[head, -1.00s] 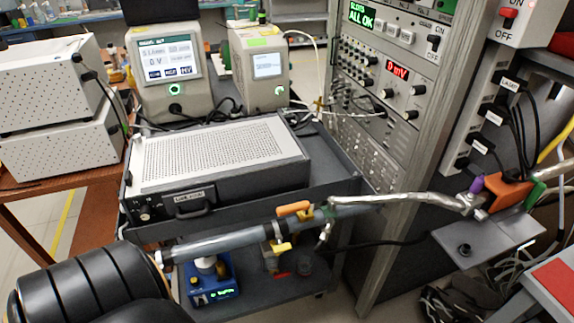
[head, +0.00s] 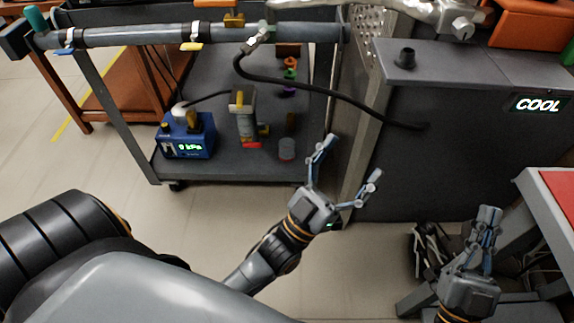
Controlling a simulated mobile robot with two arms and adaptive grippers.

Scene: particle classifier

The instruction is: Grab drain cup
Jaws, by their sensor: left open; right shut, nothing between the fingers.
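A small grey, see-through cup (head: 287,149), which looks like the drain cup, stands on the cart's lower shelf near its right front edge. My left gripper (head: 353,158) is open and empty. In the picture its fingers are to the right of the cup, with the left finger closest to it. The two look apart, but the depth between them is hard to judge. My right gripper (head: 489,213) is shut and empty at the lower right, in front of the grey cabinet and far from the cup.
On the lower shelf (head: 235,168) are a blue pump reading 0 kPa (head: 186,136) and a grey-and-yellow device (head: 243,118). A pipe (head: 150,34) runs above the shelf. A black hose (head: 330,92) leads to the grey cabinet (head: 450,150). A red-topped table (head: 560,192) stands at right.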

